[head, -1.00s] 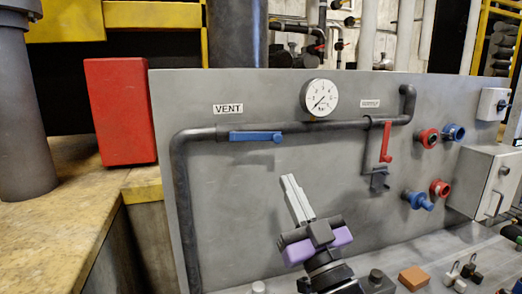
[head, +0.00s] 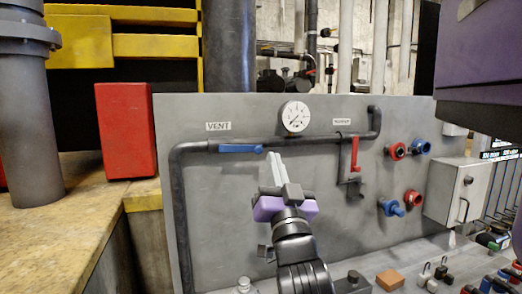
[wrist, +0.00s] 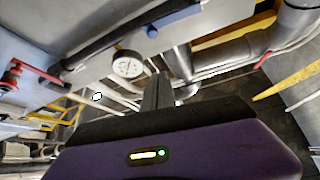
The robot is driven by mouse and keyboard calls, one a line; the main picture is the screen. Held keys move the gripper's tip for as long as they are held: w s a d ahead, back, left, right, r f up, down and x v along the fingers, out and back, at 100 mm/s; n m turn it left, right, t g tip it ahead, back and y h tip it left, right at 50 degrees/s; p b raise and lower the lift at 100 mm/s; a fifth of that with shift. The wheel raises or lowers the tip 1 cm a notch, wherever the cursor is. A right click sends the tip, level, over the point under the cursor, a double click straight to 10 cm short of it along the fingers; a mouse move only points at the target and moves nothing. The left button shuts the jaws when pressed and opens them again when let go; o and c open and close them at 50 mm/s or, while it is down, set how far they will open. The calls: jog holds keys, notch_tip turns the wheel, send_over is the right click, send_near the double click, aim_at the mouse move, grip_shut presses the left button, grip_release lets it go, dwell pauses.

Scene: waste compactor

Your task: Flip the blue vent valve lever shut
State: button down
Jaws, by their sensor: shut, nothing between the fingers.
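The blue vent lever (head: 240,148) lies horizontal along the dark pipe under the VENT label (head: 218,126) in the head view. In the wrist view the blue lever (wrist: 174,24) shows near the top. My gripper (head: 278,155) has its two fingers together, pointing up, with the tips just right of the lever's right end. In the wrist view my gripper (wrist: 159,78) shows a gap in the picture between its tips and the lever. Whether the tips touch the lever in depth, I cannot tell.
A pressure gauge (head: 295,117) sits above the pipe (head: 320,141). A red lever (head: 355,153) hangs vertical to the right. Red and blue fittings (head: 391,207) stick out further right. A red box (head: 125,130) stands left of the panel. The panel (head: 222,215) is bare below the blue lever.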

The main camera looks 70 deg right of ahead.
aim_at(242, 149)
jog(key=p+x, duration=0.4)
jog(key=x, duration=0.6)
jog(key=f, duration=0.2)
jog(key=w+f+b, duration=0.1)
jog(key=f, duration=0.1)
jog(key=shift+w+d, duration=0.1)
jog(key=shift+w, duration=0.05)
jog(key=shift+f+m+g+b, duration=0.3)
jog(key=shift+m+b, duration=0.2)
jog(key=shift+b, duration=0.5)
